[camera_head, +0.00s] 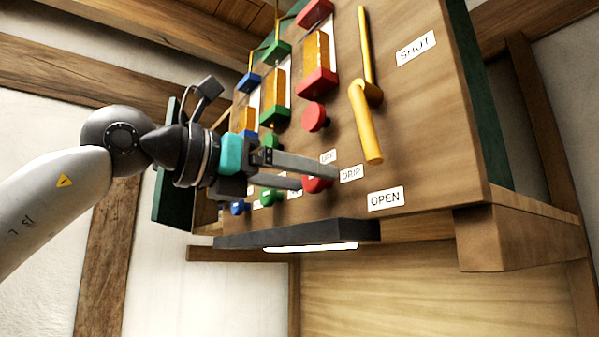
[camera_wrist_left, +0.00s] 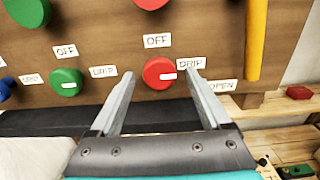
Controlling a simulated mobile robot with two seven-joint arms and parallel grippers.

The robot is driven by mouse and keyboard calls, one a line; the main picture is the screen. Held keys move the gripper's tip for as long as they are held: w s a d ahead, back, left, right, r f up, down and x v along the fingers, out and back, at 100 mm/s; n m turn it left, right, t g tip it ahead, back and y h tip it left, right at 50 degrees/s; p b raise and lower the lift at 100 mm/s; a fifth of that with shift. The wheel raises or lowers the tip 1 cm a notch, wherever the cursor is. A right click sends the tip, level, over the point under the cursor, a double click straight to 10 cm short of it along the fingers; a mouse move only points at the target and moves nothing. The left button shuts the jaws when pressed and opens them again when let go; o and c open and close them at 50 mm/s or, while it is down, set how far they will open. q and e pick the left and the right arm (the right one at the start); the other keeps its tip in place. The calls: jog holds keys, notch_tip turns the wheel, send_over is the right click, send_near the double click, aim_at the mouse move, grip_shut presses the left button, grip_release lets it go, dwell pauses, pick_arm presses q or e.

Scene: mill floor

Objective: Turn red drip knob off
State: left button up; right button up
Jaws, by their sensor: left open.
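The red drip knob (camera_wrist_left: 158,72) is a round knob low on a wooden panel (camera_head: 430,130), with an OFF label (camera_wrist_left: 157,41) above it and a DRIP label (camera_wrist_left: 191,63) to its right. Its white mark lies on the right side, towards DRIP. In the head view the knob (camera_head: 316,185) is partly hidden by my left gripper (camera_head: 320,177). In the wrist view the open fingers of my left gripper (camera_wrist_left: 160,76) stand either side of the knob; I cannot tell whether they touch it. My right gripper is not in view.
A green knob (camera_wrist_left: 67,82) and a blue knob (camera_head: 237,208) sit to the left. A red disc (camera_head: 314,116) is above. A yellow lever (camera_head: 367,120) hangs to the right between SHUT and OPEN labels. A dark ledge (camera_head: 300,234) juts out below.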

pick_arm(q)
grip_shut()
dwell(0.6)
